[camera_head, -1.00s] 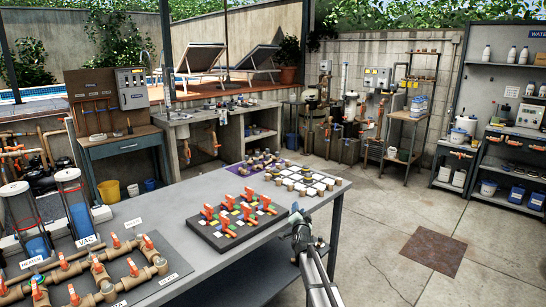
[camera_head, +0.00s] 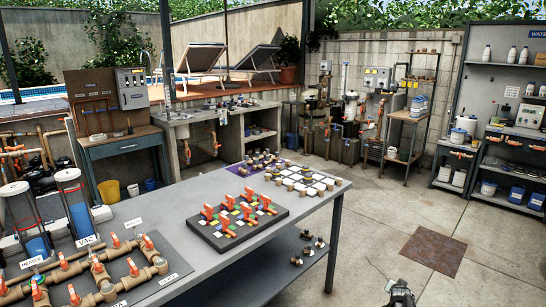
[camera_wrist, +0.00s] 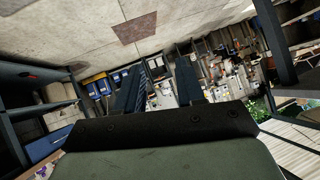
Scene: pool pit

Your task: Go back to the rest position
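My gripper (camera_head: 401,292) shows at the bottom edge of the head view, right of the grey workbench (camera_head: 165,205) and above the concrete floor. It is clear of the bench and touches nothing there. In the wrist view its two dark fingers (camera_wrist: 158,92) stand apart with nothing between them. Past the fingers are the floor and distant shelving, seen tilted.
On the bench are a dark board with orange-handled valves (camera_head: 236,216), a board of white tiles (camera_head: 302,180), a purple mat with fittings (camera_head: 258,163) and a pipe manifold (camera_head: 92,276). Small fittings lie on the lower shelf (camera_head: 285,262). The floor at right is free.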

